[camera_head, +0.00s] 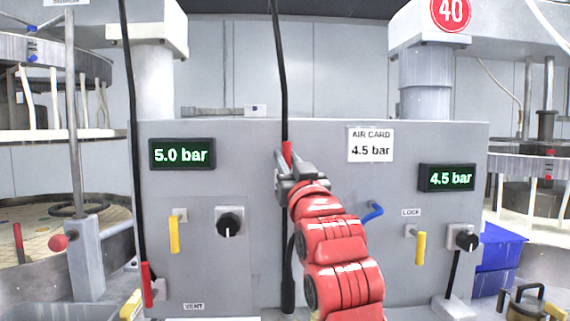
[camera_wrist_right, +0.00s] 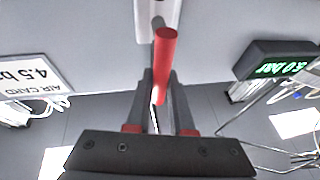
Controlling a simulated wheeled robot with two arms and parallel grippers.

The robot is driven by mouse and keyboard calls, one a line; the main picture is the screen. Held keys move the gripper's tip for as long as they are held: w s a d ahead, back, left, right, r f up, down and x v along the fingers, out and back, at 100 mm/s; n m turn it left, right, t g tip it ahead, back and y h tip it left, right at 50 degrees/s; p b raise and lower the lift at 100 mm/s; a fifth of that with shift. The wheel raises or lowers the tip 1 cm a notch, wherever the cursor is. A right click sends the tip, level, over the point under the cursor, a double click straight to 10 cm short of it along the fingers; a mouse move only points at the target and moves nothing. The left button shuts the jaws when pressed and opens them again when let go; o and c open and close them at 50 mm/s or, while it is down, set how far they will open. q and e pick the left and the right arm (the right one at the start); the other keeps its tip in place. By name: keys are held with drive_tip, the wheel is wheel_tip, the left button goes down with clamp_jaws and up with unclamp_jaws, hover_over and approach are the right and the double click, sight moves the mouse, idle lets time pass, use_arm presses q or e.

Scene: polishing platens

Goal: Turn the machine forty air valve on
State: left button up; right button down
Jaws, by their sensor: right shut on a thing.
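My right gripper (camera_head: 285,172) reaches up to the middle of the grey panel (camera_head: 330,260), its fingers closed around a red handle (camera_head: 287,149). In the right wrist view the red handle (camera_wrist_right: 165,48) stands out between the two dark fingers (camera_wrist_right: 160,103). What the handle joins is partly hidden by the gripper. A round red 40 sign (camera_head: 451,12) is on the machine at top right. The right display (camera_head: 450,178) reads 4.5 bar and the left display (camera_head: 182,154) reads 5.0 bar. A card (camera_head: 370,144) reads AIR CARD 4.5 bar. My left gripper is out of view.
The panel also carries a blue lever (camera_head: 374,212), yellow levers at left (camera_head: 174,234) and right (camera_head: 421,248), and black knobs at left (camera_head: 230,222) and right (camera_head: 466,238). A red-ended lever (camera_head: 147,284) is at lower left. Blue bins (camera_head: 503,248) stand at right.

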drive_tip(key=shift+f, duration=0.1)
drive_tip(key=c, duration=0.8)
unclamp_jaws()
drive_tip(key=b+v, duration=0.8)
drive_tip(key=v, duration=0.9)
drive_tip(key=shift+s, duration=0.2)
